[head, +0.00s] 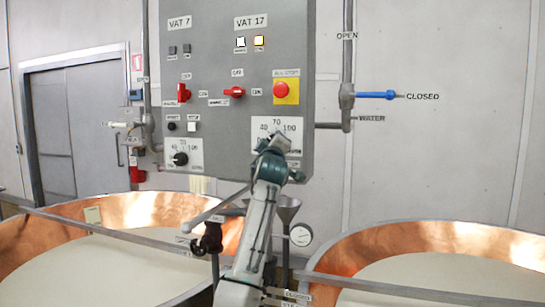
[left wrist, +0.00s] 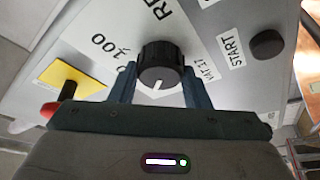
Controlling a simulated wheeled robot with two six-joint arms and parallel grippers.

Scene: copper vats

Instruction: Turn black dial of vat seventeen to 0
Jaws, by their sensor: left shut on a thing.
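The black dial (left wrist: 160,62) of vat seventeen shows in the left wrist view, on its white scale plate with "100" readable. Its white pointer line faces the bottom of that picture; the "0" is not readable there. My left gripper (left wrist: 160,92) has one finger on each side of the dial and is shut on it. In the head view my left gripper (head: 272,143) covers this dial, in front of the scale plate (head: 291,126) below the VAT 17 label (head: 251,22). My right gripper is not in view.
The grey panel (head: 215,55) also carries a red stop button (head: 281,90) on yellow, red switches (head: 234,92) and the vat 7 dial (head: 181,159). A blue valve lever (head: 375,95) is at right.

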